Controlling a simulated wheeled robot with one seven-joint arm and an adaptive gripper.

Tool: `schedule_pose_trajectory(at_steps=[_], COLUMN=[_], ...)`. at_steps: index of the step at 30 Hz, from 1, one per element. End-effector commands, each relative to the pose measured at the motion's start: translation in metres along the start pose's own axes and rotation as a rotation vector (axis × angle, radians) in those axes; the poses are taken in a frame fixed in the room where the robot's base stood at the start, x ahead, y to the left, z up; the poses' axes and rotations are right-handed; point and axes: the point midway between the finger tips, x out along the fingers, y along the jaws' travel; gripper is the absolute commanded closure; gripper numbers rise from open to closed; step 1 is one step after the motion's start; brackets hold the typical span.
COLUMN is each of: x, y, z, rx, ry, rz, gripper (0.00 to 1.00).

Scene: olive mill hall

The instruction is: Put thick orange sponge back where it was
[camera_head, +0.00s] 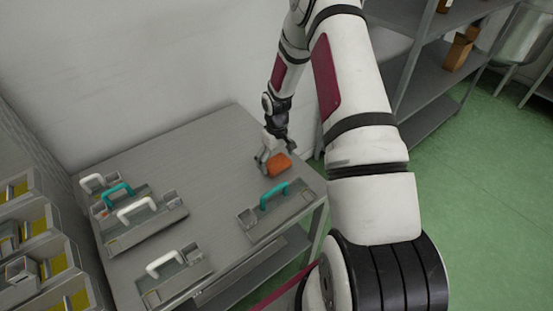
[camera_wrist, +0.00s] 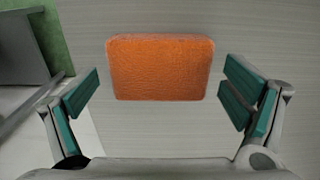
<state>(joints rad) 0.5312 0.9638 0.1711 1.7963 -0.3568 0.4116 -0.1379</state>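The thick orange sponge (camera_head: 279,164) lies on the grey metal table (camera_head: 190,160) near its right side. In the wrist view the sponge (camera_wrist: 160,68) is a rounded orange block on the table top, centred ahead of my fingers. My gripper (camera_head: 277,157) is at the sponge in the head view. In the wrist view my gripper (camera_wrist: 160,95) is open, with one teal-padded finger on each side and a gap between each finger and the sponge. I cannot tell how far above the table the fingertips are.
A tray with a teal handle (camera_head: 275,195) lies close in front of the sponge. Several handled trays (camera_head: 140,215) stand at the table's left. Racks with yellow contents (camera_head: 35,240) stand far left. Grey shelving (camera_head: 430,75) is at right. The table's middle is clear.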

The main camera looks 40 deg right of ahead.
Motion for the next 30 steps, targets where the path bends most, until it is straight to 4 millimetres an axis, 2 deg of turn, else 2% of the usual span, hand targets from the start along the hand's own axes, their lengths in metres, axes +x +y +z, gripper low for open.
schedule_pose_trajectory(at_steps=[9,14,24,30], x=[-0.001,-0.012,-0.079,-0.11], y=[0.0,0.001,0.001,0.001], z=[0.0,-0.001,-0.001,-0.001], rx=[0.0,0.001,0.002,0.001], ry=[0.0,0.002,0.005,0.003], rz=[0.0,0.001,0.002,0.002], gripper=[0.02,0.02,0.02,0.02])
